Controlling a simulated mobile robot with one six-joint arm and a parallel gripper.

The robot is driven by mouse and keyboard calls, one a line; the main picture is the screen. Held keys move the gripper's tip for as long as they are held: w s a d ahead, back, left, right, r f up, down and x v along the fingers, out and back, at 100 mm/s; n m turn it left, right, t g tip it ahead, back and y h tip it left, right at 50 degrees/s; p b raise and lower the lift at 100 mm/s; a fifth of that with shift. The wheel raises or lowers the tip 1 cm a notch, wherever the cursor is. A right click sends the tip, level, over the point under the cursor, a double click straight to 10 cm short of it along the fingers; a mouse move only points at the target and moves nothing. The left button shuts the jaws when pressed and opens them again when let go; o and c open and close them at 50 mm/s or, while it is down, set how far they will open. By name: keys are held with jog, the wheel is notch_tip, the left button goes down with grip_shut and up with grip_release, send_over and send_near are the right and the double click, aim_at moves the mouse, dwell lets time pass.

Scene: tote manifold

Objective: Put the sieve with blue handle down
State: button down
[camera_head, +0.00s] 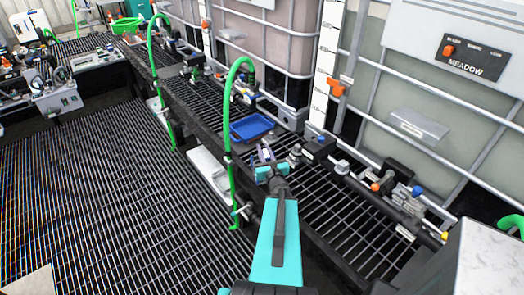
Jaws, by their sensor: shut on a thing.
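My gripper (270,170), teal and at the end of my teal arm, is in the middle of the view above the dark grated shelf (318,207). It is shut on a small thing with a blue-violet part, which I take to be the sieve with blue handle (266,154). The sieve's mesh is too small to make out, and the fingers hide part of it. A blue tray (251,127) lies on the shelf just beyond my gripper. I cannot tell whether the sieve touches the shelf.
Large caged totes (405,100) stand along the right behind the shelf. A green hose (232,120) arches up left of the tray. Valves and pipe fittings (385,185) crowd the right. A marble-look block (490,265) is at lower right. The grated floor (100,190) at left is mostly clear.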

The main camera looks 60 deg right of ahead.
jog(key=shift+w, duration=0.1)
jog(key=shift+w+a+r, duration=0.2)
jog(key=shift+w, duration=0.05)
jog(key=w+a+r+n+t+y+b, duration=0.25)
jog(key=w+a+n+y, duration=0.35)
jog(key=w+a, duration=0.4)
jog(key=w+a+r+n+t+y+b, duration=0.1)
jog(key=w+a+r+n+t+y, duration=0.2)
jog(key=w+a+y, duration=0.7)
jog(key=w+a+n+g+y+b, duration=0.1)
jog(key=a+n+g+y, duration=0.3)
jog(key=a, duration=1.1)
jog(key=a+n+g+y+b, duration=0.2)
jog(key=a+n+g+y, duration=0.2)
jog(key=a, duration=1)
jog(key=n+y, duration=0.2)
jog(key=shift+w+a+r+g+y, duration=0.3)
jog(key=shift+w+a+r+g, duration=0.05)
jog(key=shift+r, duration=0.05)
jog(key=shift+a, duration=0.1)
